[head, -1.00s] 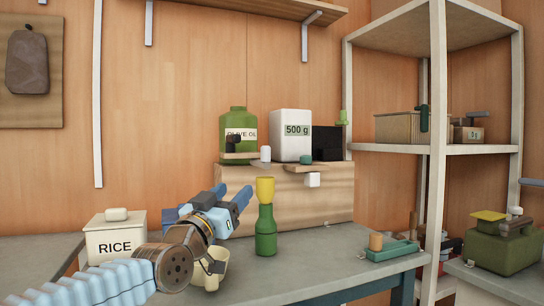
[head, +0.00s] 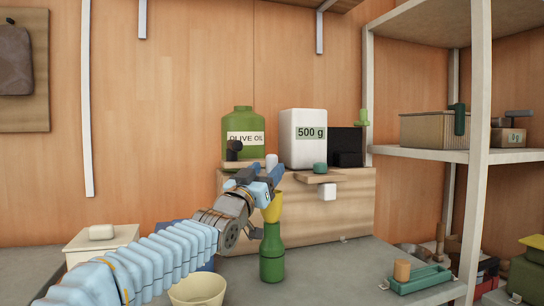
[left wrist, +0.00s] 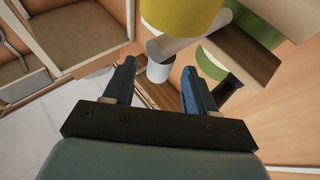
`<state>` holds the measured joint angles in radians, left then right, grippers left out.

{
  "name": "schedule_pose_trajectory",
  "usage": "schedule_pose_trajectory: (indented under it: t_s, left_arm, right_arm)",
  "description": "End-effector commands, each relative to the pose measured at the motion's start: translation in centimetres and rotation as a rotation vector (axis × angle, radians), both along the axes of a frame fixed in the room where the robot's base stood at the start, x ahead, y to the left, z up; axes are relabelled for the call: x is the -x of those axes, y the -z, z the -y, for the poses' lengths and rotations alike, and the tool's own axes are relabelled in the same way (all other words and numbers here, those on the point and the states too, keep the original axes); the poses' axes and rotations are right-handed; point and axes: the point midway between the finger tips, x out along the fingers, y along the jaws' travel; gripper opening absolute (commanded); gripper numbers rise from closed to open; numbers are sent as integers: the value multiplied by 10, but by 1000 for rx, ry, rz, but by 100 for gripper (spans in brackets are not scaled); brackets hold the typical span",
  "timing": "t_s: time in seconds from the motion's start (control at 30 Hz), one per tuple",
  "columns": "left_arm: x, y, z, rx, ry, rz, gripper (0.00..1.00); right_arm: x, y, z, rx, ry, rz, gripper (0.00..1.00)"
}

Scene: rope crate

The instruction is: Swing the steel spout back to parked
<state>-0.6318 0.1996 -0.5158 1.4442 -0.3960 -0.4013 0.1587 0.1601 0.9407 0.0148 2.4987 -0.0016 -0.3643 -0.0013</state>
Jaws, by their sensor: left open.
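The steel spout (left wrist: 178,42) shows in the left wrist view as a pale grey tube reaching out from the wooden ledge, close to the yellow funnel (left wrist: 180,12). Its white knob (left wrist: 158,72) appears between my open fingers, and I cannot tell if either finger touches it. In the head view the knob (head: 271,161) shows just above my left gripper (head: 266,173), in front of the olive oil can (head: 243,127). My gripper hides most of the spout there. The yellow funnel (head: 272,208) stands in the green bottle (head: 272,252), below and right of the gripper. My right gripper is out of view.
A white 500 g canister (head: 303,150) and a black box (head: 347,147) stand on the wooden box (head: 345,215). A metal shelf rack (head: 482,160) stands right.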

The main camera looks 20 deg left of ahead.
Motion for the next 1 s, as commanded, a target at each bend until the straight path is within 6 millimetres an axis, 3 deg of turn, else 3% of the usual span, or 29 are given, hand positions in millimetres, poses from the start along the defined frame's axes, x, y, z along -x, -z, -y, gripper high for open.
schedule_pose_trajectory:
  t_s: [0.03,0.2,0.57,0.93,1.0]
  left_arm:
    - [-10,-7,2,-5,-3,-1,56]
    - [-28,-13,5,-2,-2,-1,56]
    - [-34,-14,6,1,0,-1,56]
    - [-34,-14,6,1,0,0,3]
    - [-34,-14,6,0,0,0,0]
  right_arm:
    - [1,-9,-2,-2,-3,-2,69]
    - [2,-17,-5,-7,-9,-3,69]
    - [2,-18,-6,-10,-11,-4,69]
    - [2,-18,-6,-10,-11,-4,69]
    - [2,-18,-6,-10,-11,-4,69]
